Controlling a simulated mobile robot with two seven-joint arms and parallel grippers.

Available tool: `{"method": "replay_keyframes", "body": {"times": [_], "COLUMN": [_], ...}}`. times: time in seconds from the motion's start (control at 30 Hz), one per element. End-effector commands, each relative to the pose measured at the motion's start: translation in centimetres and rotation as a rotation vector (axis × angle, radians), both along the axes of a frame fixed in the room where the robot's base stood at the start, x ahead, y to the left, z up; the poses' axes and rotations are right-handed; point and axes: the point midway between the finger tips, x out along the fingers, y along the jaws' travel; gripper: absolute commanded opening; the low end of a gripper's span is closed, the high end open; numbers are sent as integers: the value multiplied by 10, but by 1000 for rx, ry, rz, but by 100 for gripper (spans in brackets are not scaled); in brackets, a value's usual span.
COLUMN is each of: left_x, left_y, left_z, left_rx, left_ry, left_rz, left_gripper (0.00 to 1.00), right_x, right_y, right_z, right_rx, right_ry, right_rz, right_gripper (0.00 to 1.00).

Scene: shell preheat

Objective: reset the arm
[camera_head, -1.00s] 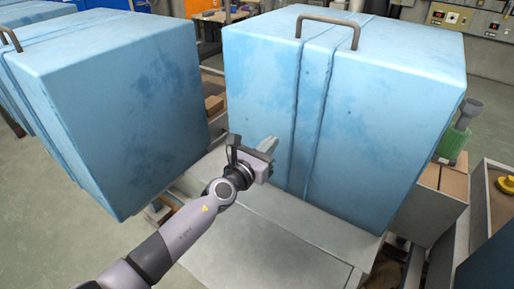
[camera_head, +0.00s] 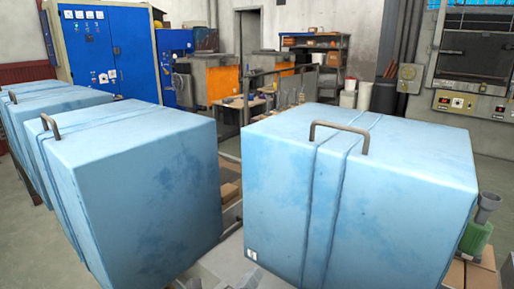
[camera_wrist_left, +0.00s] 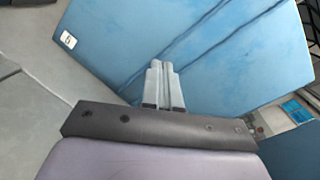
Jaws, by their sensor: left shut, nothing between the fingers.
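My left gripper (camera_wrist_left: 163,85) shows in the left wrist view, its two grey fingers together with nothing between them. The fingers point toward a large light-blue box (camera_wrist_left: 215,45) with two dark seams and a small white label (camera_wrist_left: 68,40). I cannot tell whether the fingertips touch the box. In the head view this appears to be the right-hand blue box (camera_head: 400,190), with a brown handle (camera_head: 339,135) on top. The arm is not clearly seen in the head view; only grey shapes show at the bottom edge. My right gripper is in neither view.
Another blue box (camera_head: 145,185) stands to the left, with a narrow gap between the two. A green bottle-like object (camera_head: 476,238) is at the right edge. A blue cabinet (camera_head: 103,50), shelves (camera_head: 312,60) and an oven (camera_head: 482,60) stand behind.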

Motion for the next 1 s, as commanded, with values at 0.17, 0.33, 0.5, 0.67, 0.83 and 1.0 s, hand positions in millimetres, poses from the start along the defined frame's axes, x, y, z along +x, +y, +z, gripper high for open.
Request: {"method": "replay_keyframes", "body": {"times": [0.17, 0.33, 0.5, 0.67, 0.83, 1.0], "left_x": [-39, -83, -137, -190, -230, -246], "left_y": [50, 97, 139, 170, 188, 193], "left_z": [-42, -80, -114, -136, -145, -147], "left_rx": [-485, -939, -1383, -1772, -2062, -2181], "left_ry": [333, 607, 835, 995, 1087, 1119], "left_rz": [170, 355, 557, 747, 889, 947], "left_gripper": [0, 0, 0, 0, 0, 0], "right_x": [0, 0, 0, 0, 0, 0], "right_y": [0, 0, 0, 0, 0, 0], "right_z": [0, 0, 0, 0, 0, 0], "right_rx": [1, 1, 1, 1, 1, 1], "right_ry": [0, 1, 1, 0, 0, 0], "right_rz": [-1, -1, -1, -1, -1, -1], "right_gripper": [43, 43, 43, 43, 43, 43]}}
